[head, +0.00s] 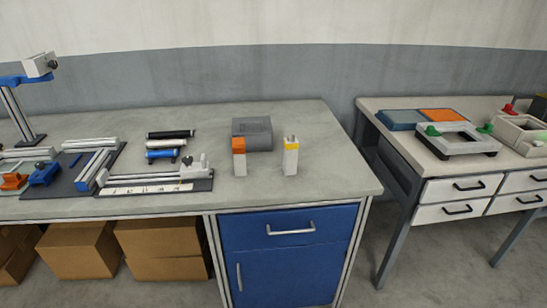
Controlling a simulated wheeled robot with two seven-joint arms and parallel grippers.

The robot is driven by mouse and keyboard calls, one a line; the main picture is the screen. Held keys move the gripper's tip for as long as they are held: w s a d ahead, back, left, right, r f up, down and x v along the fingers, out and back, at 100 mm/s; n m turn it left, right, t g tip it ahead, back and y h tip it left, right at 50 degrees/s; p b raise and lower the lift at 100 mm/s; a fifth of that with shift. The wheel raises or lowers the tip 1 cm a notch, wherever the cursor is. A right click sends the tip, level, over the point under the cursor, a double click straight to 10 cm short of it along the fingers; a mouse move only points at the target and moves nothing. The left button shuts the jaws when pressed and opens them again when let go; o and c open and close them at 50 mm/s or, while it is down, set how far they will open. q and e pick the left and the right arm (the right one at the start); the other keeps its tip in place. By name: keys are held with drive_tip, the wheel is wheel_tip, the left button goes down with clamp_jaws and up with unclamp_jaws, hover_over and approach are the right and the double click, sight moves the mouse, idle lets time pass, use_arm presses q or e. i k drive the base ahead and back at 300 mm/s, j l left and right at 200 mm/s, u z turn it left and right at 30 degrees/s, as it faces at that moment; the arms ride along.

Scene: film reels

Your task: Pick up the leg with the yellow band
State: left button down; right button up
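The leg with the yellow band (290,156) stands upright on the grey workbench, right of centre. It is a pale block with a yellow stripe near its top and a small light tip above. A similar leg with an orange top (239,157) stands a little to its left, with a clear gap between them. A grey block (252,133) sits just behind the two legs. Neither of my grippers shows in the head view.
Dark fixtures (155,186) with metal rails fill the bench's left part. Several short cylinders (167,144) lie behind them. The workbench (334,171) is bare right of the yellow-banded leg. A second table (498,164) with trays and frames stands right, across a gap.

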sight(291, 142)
drive_tip(key=u, duration=1.85)
drive_tip(key=z, duration=1.85)
drive_tip(key=l+u, duration=0.1)
drive_tip(key=u, duration=0.8)
drive_tip(key=i+l+u, duration=0.1)
drive_tip(key=l+u, duration=0.6)
drive_tip(key=l, duration=0.15)
drive_tip(key=l+u, duration=0.3)
drive_tip(key=l, duration=0.15)
